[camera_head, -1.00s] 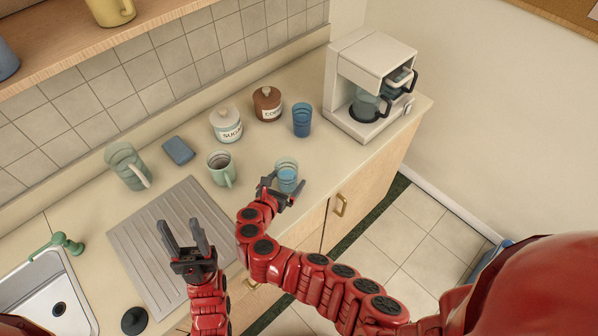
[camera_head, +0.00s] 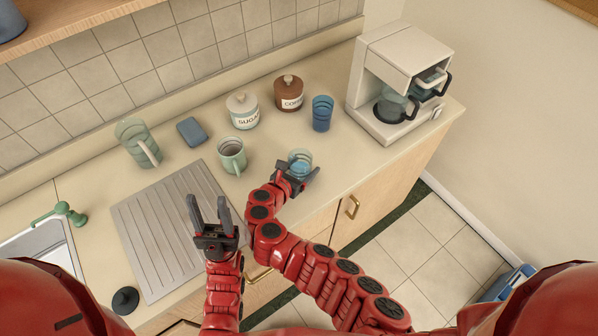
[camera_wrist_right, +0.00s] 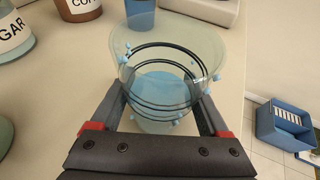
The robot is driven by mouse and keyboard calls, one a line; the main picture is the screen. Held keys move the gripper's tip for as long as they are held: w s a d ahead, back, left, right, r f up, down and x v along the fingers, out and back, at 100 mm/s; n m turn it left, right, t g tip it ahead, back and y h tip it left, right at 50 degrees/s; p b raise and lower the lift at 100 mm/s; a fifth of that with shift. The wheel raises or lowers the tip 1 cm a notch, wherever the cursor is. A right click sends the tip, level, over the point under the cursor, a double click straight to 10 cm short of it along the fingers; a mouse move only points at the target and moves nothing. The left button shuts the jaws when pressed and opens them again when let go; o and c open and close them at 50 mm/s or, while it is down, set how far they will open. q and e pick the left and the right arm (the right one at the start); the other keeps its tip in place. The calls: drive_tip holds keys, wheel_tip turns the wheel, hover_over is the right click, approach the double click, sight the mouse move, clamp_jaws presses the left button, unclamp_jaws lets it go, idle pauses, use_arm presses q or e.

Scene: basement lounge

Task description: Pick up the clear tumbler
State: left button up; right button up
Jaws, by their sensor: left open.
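The clear tumbler (camera_head: 300,160) is a see-through ribbed cup with a blue tint low down. It stands upright near the counter's front edge. In the right wrist view, the tumbler (camera_wrist_right: 170,65) fills the middle, with dark rings and small blue bits on it. My right gripper (camera_head: 297,170) has its fingers on either side of the tumbler; in the wrist view, the right gripper (camera_wrist_right: 163,100) has one finger left and one right of it. Whether both fingers press on it cannot be told. My left gripper (camera_head: 208,199) is open and empty over the ridged drainboard.
A blue tumbler (camera_head: 322,114) and coffee jar (camera_head: 289,93) stand behind, with the coffee maker (camera_head: 385,108) to the right. A green mug (camera_head: 231,156) and sugar jar (camera_head: 243,111) are left. A pitcher (camera_head: 136,142), blue sponge (camera_head: 193,131) and drainboard (camera_head: 150,235) lie further left.

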drive_tip(key=shift+d+f, duration=0.15)
drive_tip(key=shift+c, duration=1.1)
clamp_jaws()
